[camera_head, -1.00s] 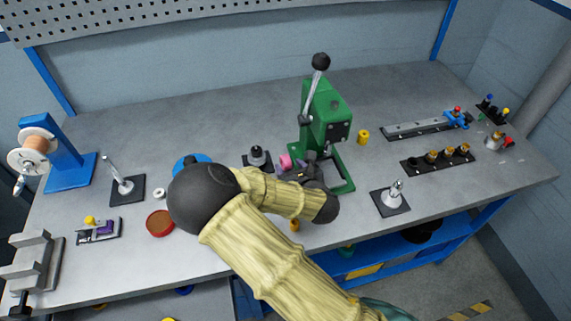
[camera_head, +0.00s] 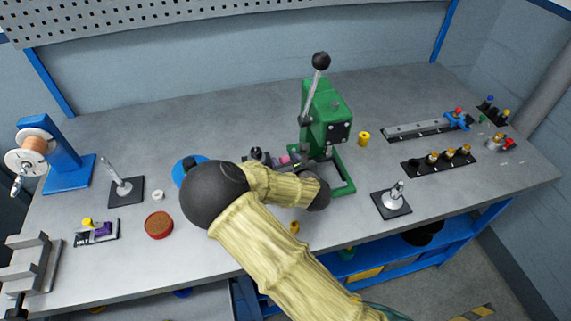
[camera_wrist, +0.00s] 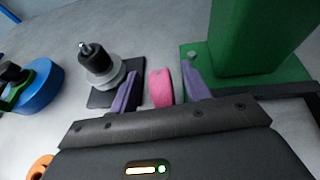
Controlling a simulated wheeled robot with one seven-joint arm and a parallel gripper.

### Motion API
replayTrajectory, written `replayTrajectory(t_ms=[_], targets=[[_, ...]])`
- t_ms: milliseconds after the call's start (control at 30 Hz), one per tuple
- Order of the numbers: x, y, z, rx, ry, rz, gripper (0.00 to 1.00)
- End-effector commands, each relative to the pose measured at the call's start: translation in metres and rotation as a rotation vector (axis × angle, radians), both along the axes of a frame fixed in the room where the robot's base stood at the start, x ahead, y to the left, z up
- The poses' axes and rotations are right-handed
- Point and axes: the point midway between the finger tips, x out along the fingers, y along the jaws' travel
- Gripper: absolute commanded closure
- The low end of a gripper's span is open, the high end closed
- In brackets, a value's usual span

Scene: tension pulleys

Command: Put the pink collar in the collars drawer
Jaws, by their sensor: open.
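The pink collar (camera_wrist: 160,88) stands on the bench between the fingers of my gripper (camera_wrist: 162,86) in the wrist view. In the head view, the pink collar (camera_head: 284,159) is mostly hidden by my arm and gripper (camera_head: 285,162).
The green press (camera_head: 328,120) stands just right of my gripper. A post on a black plate (camera_wrist: 118,95) is close on the left, with a blue round part (camera_wrist: 38,88) beyond it. A yellow collar (camera_head: 364,138) stands right of the press. The bench's back middle is clear.

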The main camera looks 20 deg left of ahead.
Motion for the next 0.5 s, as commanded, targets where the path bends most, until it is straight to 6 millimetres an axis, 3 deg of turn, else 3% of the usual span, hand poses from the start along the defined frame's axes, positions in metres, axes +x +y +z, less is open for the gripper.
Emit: replayTrajectory(t_ms=[300,500], targets=[[-0.0003,-0.0001,0.0002,0.000,0.000,0.000,0.55],[-0.0003,-0.0001,0.0002,0.000,0.000,0.000,0.94]])
